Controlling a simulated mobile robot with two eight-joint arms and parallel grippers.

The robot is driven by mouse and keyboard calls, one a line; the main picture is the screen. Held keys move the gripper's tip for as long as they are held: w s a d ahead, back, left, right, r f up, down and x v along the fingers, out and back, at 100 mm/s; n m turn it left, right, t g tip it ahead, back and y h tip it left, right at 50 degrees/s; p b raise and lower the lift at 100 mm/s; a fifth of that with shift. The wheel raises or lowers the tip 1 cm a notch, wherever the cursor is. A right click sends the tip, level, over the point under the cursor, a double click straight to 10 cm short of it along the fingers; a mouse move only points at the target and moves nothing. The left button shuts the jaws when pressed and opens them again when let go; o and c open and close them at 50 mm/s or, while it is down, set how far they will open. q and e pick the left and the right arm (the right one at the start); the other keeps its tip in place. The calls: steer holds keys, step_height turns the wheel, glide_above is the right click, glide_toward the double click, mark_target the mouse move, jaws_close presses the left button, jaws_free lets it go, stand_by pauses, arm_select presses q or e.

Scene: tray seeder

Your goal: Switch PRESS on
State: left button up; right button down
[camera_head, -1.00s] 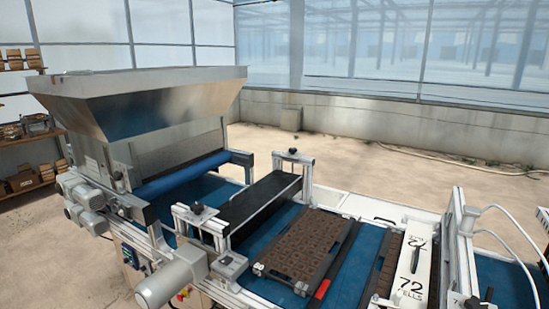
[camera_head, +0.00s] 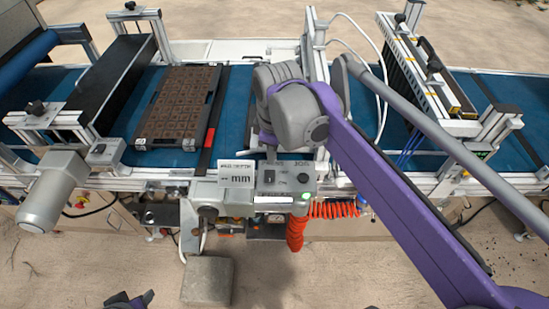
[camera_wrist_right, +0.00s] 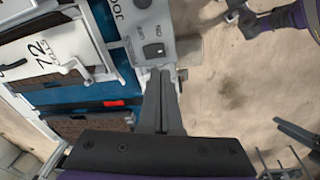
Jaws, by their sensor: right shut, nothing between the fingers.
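A grey control box (camera_head: 287,180) hangs on the front rail of the conveyor line in the head view. It carries a dark rocker switch (camera_head: 270,177), a round dark knob (camera_head: 303,178) and a lit green lamp (camera_head: 305,196). In the right wrist view the rocker switch (camera_wrist_right: 153,50) sits just beyond the fingertips, with small lettering beside it. Its position is too small to tell. My right gripper (camera_wrist_right: 160,75) is shut and empty, pointing at the box; contact cannot be made out. A dark piece at the bottom of the head view looks like my left gripper (camera_head: 130,300), mostly cut off.
A brown cell tray (camera_head: 180,105) lies on the blue belt left of my right arm. A grey motor (camera_head: 52,190) sticks out at front left. Red coiled hose (camera_head: 296,232) hangs under the box. A sign marked "mm" (camera_head: 238,174) stands beside it.

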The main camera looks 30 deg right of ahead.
mark_target(275, 170)
steer(key=w+d+r+n+g, duration=0.1)
steer(key=w+d+r+n, duration=0.2)
steer(key=w, duration=0.1)
steer(key=shift+r+g, duration=0.3)
step_height(275, 170, down, 14)
steer(key=shift+b, duration=0.45)
steer(key=shift+d, duration=0.1)
